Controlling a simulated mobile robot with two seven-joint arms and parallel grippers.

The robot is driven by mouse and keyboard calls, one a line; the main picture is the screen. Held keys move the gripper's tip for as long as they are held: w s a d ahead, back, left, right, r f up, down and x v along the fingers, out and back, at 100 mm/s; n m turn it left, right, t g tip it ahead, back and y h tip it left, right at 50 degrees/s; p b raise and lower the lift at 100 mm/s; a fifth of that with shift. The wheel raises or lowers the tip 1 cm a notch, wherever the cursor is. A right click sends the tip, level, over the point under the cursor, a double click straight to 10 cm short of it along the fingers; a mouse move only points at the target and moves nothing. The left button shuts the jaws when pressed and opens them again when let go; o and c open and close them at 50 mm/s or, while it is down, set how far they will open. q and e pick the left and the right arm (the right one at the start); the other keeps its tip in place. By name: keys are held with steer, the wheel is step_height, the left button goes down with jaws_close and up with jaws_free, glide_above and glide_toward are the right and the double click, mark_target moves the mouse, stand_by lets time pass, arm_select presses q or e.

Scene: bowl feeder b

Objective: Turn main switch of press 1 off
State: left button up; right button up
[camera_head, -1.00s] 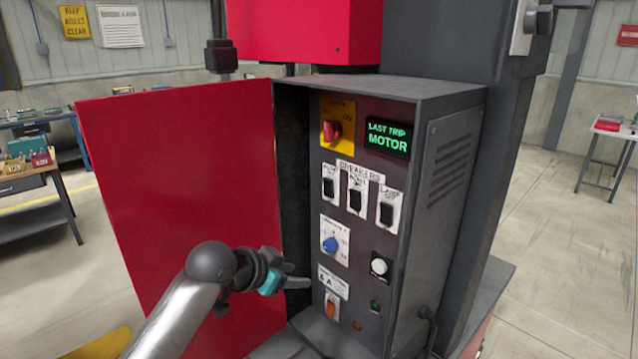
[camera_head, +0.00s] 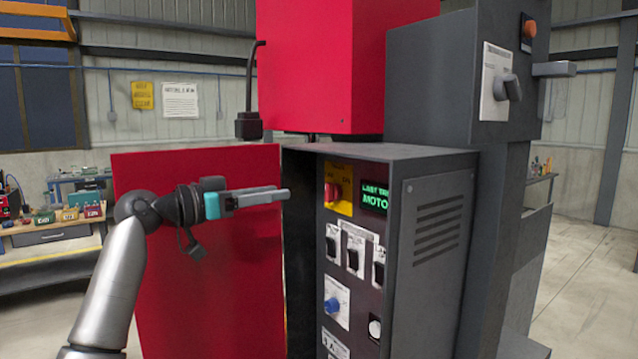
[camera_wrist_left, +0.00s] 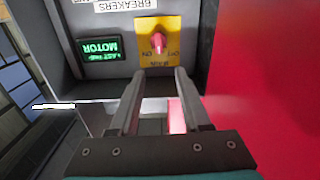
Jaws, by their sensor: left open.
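The main switch (camera_head: 333,192) is a red knob on a yellow plate (camera_head: 346,207), high on the front panel of the grey cabinet. Its setting is too small to tell in the head view. My left gripper (camera_head: 288,193) is level with the knob, in front of the cabinet opening and apart from the panel. In the left wrist view, which shows the panel upside down, the red knob (camera_wrist_left: 158,42) lies just beyond the open, empty fingers (camera_wrist_left: 160,72). The plate there carries ON and OFF lettering. My right gripper is out of view.
The open red cabinet door (camera_head: 200,265) stands behind and left of my left gripper. A green display (camera_head: 375,199) reading "LAST TRIP MOTOR" sits beside the switch. Breakers (camera_head: 353,258) and a blue knob (camera_head: 332,305) are below. A lever (camera_head: 508,88) is on the grey column.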

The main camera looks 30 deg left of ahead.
mark_target(326, 186)
arm_select(q)
steer(key=p+x, duration=0.3)
steer(key=x, duration=0.7)
steer(key=shift+d+r, duration=0.1)
steer(key=shift+r, duration=0.05)
steer(key=shift+w+d, duration=0.25)
steer(key=shift+w, duration=0.4)
steer(key=shift+c, duration=0.2)
jaws_close()
